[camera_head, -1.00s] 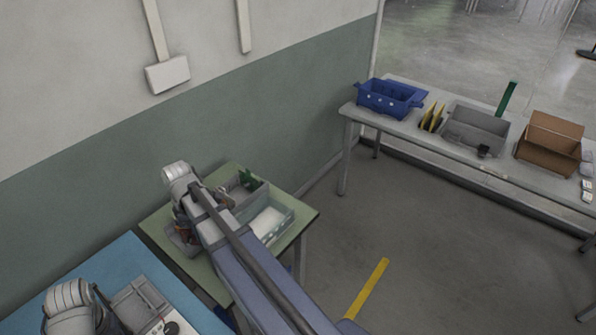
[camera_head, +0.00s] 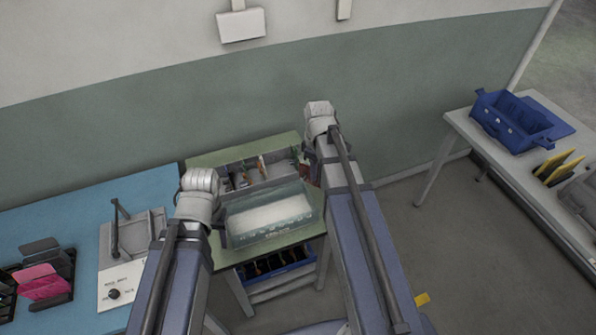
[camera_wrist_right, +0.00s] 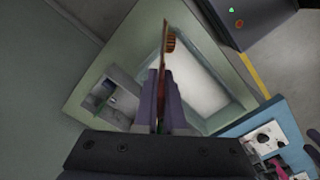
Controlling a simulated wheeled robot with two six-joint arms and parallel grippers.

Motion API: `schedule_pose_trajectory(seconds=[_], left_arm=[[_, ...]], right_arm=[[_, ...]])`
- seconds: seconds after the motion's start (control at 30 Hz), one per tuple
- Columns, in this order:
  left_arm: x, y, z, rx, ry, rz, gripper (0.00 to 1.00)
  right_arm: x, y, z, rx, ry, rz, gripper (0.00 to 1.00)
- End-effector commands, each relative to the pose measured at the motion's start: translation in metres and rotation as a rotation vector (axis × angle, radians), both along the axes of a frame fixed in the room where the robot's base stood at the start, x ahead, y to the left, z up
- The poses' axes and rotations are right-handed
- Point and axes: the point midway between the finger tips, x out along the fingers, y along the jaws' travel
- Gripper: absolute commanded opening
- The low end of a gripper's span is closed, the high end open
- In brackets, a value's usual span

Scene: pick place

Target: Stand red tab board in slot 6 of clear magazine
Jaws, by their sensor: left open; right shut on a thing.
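My right gripper (camera_wrist_right: 163,84) is shut on a thin board (camera_wrist_right: 169,42), seen nearly edge-on in the right wrist view. The board is reddish-brown with a row of gold marks near its far end; its tab cannot be made out. In that view it overlaps a pale-floored, see-through bin (camera_wrist_right: 205,72). In the head view my right wrist hides most of the gripper, right of this clear bin (camera_head: 272,238). My left gripper (camera_head: 221,222) is open, mostly hidden behind its wrist at the bin's left side. I cannot make out numbered slots of a clear magazine.
A grey compartment box (camera_head: 243,184) with small parts stands behind the bin on the green table (camera_head: 215,157). A blue crate (camera_head: 275,272) sits under it.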

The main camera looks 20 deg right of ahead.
Motion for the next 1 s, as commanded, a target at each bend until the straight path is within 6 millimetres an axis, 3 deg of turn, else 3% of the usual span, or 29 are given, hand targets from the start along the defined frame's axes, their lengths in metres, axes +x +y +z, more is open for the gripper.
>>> schedule_pose_trajectory(seconds=[0.5, 0.7, 1.0], left_arm=[[0.000, 0.000, 0.007, 0.000, 0.000, 0.000, 0.50], [0.000, 0.000, 0.008, 0.000, 0.000, 0.000, 0.50], [0.000, 0.000, 0.005, 0.000, 0.000, 0.000, 0.50]], right_arm=[[0.013, 0.090, 0.007, 0.002, 0.003, -0.575, 0.00], [0.014, 0.103, 0.008, 0.002, 0.003, -0.676, 0.00], [0.014, 0.103, 0.005, 0.002, 0.003, -0.685, 0.00]])
